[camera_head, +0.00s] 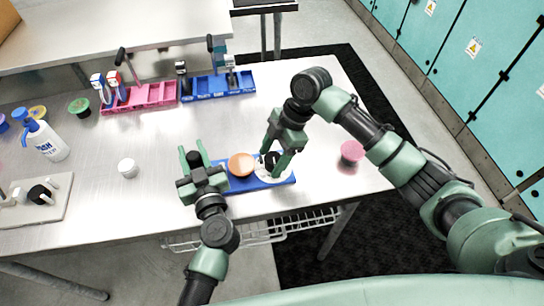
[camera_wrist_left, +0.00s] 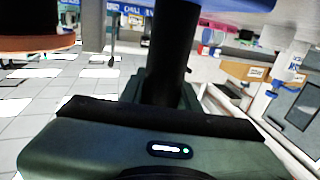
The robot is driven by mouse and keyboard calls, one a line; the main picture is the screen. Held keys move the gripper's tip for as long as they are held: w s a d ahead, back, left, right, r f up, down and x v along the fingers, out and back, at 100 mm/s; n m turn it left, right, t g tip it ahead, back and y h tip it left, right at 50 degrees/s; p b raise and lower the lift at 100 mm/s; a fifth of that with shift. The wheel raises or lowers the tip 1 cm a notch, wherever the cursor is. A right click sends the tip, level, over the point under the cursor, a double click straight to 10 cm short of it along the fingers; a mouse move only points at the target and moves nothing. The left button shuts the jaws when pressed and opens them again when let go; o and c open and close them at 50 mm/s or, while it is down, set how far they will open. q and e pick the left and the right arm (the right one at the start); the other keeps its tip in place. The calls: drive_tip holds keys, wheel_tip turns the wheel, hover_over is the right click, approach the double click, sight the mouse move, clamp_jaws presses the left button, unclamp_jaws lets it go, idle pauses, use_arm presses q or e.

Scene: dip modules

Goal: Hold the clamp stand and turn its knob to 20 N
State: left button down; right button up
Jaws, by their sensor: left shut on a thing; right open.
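The clamp stand has a blue base (camera_head: 232,186) near the table's front edge, with an orange disc (camera_head: 241,164) and a white dial with a black knob (camera_head: 271,160) at its right end. My left gripper (camera_head: 195,158) is at the stand's left end, shut on a dark upright part. In the left wrist view, a black post (camera_wrist_left: 165,60) rises at the jaws, with the blue base (camera_wrist_left: 240,8) at the top edge and the orange disc (camera_wrist_left: 35,43) at upper left. My right gripper (camera_head: 277,154) is open over the dial, its fingers beside the knob. Dial marks are too small to read.
A pink round piece (camera_head: 352,152) lies right of the stand, and a small white cup (camera_head: 128,168) stands to the left. Pink (camera_head: 150,96) and blue (camera_head: 217,87) trays stand behind.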

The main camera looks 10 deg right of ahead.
drive_tip(key=shift+f, duration=0.1)
clamp_jaws()
